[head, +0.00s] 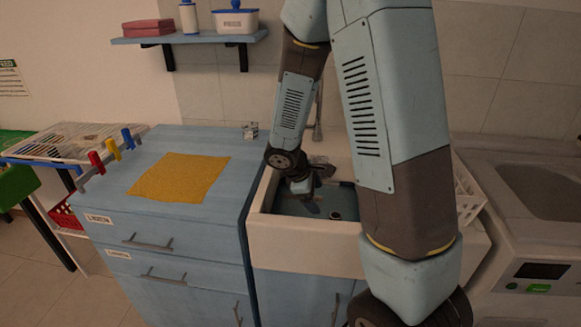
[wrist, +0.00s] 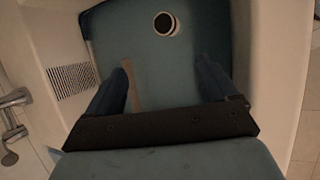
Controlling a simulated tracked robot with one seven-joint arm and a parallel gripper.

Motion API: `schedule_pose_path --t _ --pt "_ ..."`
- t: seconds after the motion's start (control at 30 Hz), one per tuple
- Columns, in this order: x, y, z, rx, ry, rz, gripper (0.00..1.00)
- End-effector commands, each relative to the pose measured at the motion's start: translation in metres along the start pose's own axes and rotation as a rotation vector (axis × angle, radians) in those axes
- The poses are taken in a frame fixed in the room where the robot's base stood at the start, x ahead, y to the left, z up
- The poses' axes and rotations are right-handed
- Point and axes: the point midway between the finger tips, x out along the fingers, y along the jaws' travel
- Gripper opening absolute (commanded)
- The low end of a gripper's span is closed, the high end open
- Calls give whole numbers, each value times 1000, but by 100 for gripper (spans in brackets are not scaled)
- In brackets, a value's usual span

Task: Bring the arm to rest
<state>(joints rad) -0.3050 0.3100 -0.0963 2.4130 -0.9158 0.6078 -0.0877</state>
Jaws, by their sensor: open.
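My arm reaches over the white sink (head: 290,236) in the head view, and my gripper (head: 312,202) points down into its blue-grey basin. In the wrist view my gripper (wrist: 161,78) shows two dark blue fingers spread apart with nothing held between them. Below it lies the basin floor (wrist: 195,42) with a round dark drain (wrist: 165,23). A pale brownish strip (wrist: 132,84) shows beside the left finger; I cannot tell what it is. My own forearm covers part of the sink in the head view.
A blue drawer cabinet (head: 170,215) with a yellow cloth (head: 180,177) stands left of the sink. A faucet (head: 318,120) rises behind the basin. A white basket (head: 467,195) and a grey appliance (head: 530,240) stand right. A blue shelf (head: 190,38) hangs on the wall.

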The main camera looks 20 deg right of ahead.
Motion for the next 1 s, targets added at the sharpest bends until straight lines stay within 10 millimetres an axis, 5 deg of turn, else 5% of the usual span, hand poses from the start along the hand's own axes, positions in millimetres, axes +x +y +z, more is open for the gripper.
schedule_pose_path --t 0.27,1.0 --pt "-19 5 13 84 21 1 86" --pt "-137 -1 104 634 198 -60 86"
